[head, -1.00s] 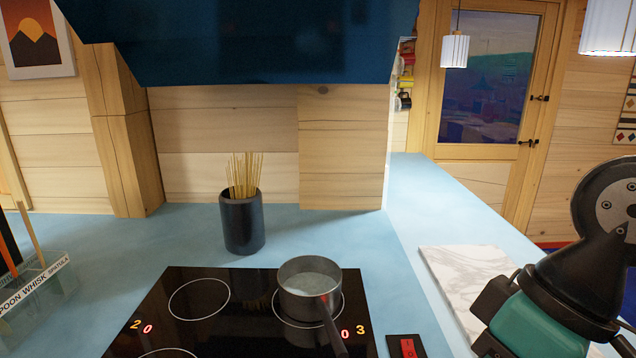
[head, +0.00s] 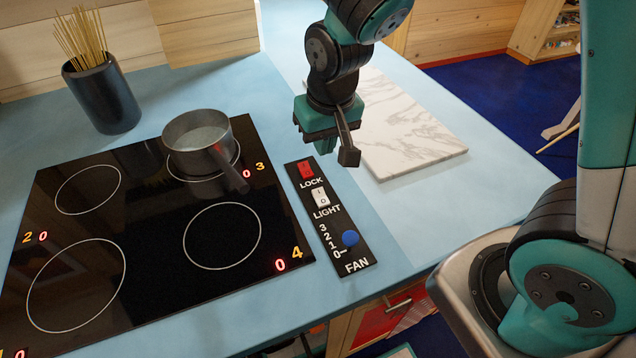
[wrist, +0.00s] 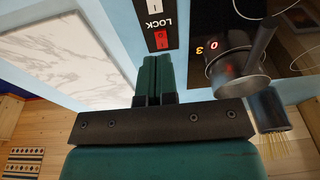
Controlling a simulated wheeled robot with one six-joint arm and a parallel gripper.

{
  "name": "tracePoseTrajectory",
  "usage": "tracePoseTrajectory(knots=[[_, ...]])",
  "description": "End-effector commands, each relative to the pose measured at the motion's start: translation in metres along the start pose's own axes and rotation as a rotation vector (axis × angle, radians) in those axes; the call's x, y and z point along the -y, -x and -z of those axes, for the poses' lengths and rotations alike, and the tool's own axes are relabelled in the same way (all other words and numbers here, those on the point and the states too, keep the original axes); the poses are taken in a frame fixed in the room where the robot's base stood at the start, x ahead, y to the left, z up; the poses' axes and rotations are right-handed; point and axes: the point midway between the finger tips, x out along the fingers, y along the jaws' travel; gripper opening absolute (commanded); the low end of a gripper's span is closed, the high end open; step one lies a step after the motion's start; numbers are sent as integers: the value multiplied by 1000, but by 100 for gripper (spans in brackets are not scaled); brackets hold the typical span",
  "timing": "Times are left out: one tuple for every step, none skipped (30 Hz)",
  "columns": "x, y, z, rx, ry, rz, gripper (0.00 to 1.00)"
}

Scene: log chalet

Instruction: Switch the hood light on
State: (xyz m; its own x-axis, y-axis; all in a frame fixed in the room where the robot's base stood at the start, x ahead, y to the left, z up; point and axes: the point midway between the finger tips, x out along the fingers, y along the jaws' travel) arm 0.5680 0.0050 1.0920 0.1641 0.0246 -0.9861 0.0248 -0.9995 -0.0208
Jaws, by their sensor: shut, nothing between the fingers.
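The white LIGHT rocker switch (head: 320,198), marked I and O, sits mid-panel on the black control panel (head: 345,268) beside the hob. Which way it is pressed I cannot tell. The red LOCK rocker (head: 306,169) is just behind it, and also shows in the wrist view (wrist: 161,39). A sliver of the white rocker (wrist: 154,4) is at that view's top edge. My gripper (head: 325,146) is shut and empty, above the counter near the panel's LOCK end. Its closed teal fingers (wrist: 157,62) point toward the panel, apart from it. The hood is out of view now.
The black hob (head: 150,235) lies left of the panel, with a saucepan (head: 197,133) whose handle points toward the panel. A blue FAN slider (head: 350,239) is at the near end. A marble board (head: 420,145) lies right. A dark spaghetti holder (head: 103,97) stands back left.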

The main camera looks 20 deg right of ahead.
Motion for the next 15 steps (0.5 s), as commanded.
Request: tracePoseTrajectory(knots=[[-2,-6,2,-2,-9,-12,0],[-3,-7,4,-5,-14,-18,0],[-4,-9,5,-7,-18,-23,0],[-4,-10,5,-8,-20,-25,0],[-4,-10,6,-8,-21,-26,0],[-4,-10,6,-9,-22,-27,0],[-4,-10,6,-9,-22,-27,0],[-4,-10,6,-9,-22,-26,0],[-4,-10,6,-9,-22,-26,0],[-4,-10,6,-9,-22,-26,0],[-4,-10,6,-9,-22,-26,0],[-4,-10,6,-9,-22,-26,0],[-4,-10,6,-9,-21,-26,0],[-4,-10,6,-8,-21,-26,0],[-4,-12,6,-8,-21,-26,0]])
